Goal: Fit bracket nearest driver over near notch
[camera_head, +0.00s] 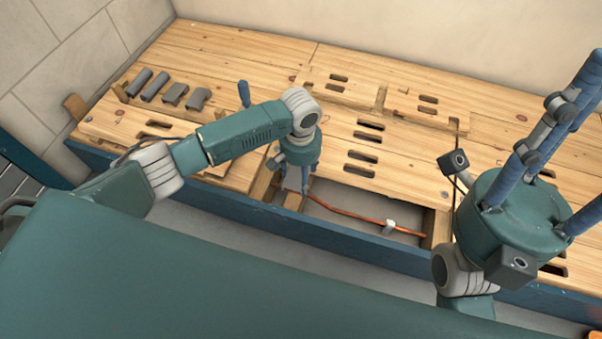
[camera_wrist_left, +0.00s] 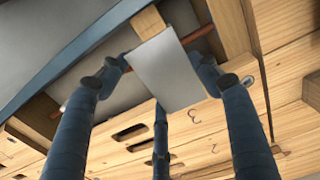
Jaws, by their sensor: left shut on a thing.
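My left gripper (camera_head: 305,183) points down at the front-left gap in the bench, where a wooden joist and copper pipe (camera_head: 350,214) show. In the left wrist view, the left gripper (camera_wrist_left: 160,70) is shut on a flat grey metal bracket (camera_wrist_left: 168,72). The bracket covers part of a joist (camera_wrist_left: 148,22) and the pipe (camera_wrist_left: 203,34); I cannot tell whether it touches them, and the near notch is hidden. The driver (camera_head: 244,93) stands with its blue handle up, behind my left arm. My right gripper (camera_head: 580,110) is raised at the right, fingers spread, apparently empty.
Several grey brackets (camera_head: 173,94) lie in a row on the back left boards. A white clip (camera_head: 389,226) sits on the pipe in the open gap. Slotted floor panels (camera_head: 362,156) lie behind. A blue side rail (camera_head: 350,255) runs along the front.

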